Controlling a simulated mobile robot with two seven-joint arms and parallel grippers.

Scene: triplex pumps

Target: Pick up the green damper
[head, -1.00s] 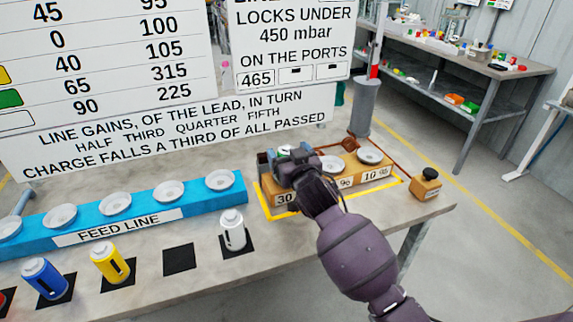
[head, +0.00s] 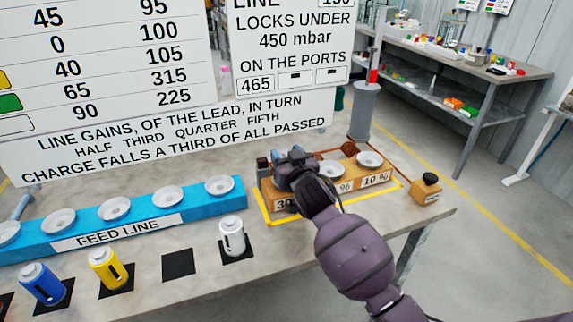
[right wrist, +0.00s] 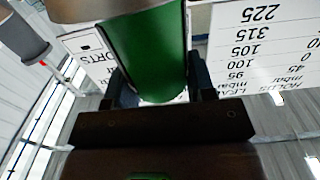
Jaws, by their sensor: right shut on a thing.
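My right gripper (head: 290,165) is over the left end of the wooden block with the yellow outline. In the right wrist view the green damper (right wrist: 148,45) fills the space between its two fingers (right wrist: 160,85), and the gripper is shut on it. In the head view my gripper hides the damper. Whether the damper still touches the block's left seat cannot be told. My left gripper is not in view.
The wooden block (head: 376,181) shows two pale round seats to the right. A blue feed line (head: 117,229) with several seats runs left. White (head: 232,236), yellow (head: 105,268) and blue (head: 42,284) dampers stand on black squares. One black square (head: 178,263) is empty. A small dark-topped wooden box (head: 427,190) stands right.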

